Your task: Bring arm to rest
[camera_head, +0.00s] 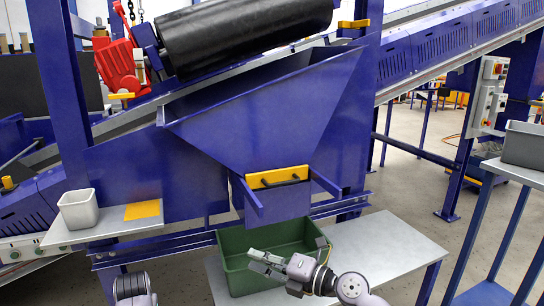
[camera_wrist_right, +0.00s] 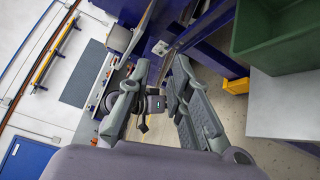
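My right arm reaches in from the bottom right of the head view. Its gripper (camera_head: 265,262) is in front of the green bin (camera_head: 234,262), overlapping it in the picture. I cannot tell how far it is from the bin. In the right wrist view the two fingers of this gripper (camera_wrist_right: 158,100) stand apart with nothing between them, so it is open and empty. The green bin also shows at the top right of the wrist view (camera_wrist_right: 282,40). A rounded part of my left arm shows at the bottom left of the head view; the left gripper is not visible.
The green bin stands on a grey table (camera_head: 385,247) under the blue hopper (camera_head: 270,115) with its yellow handled flap (camera_head: 277,177). A small grey bin (camera_head: 78,209) and a yellow pad (camera_head: 142,210) are on a left shelf. A blue-framed trolley (camera_head: 488,210) stands at right.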

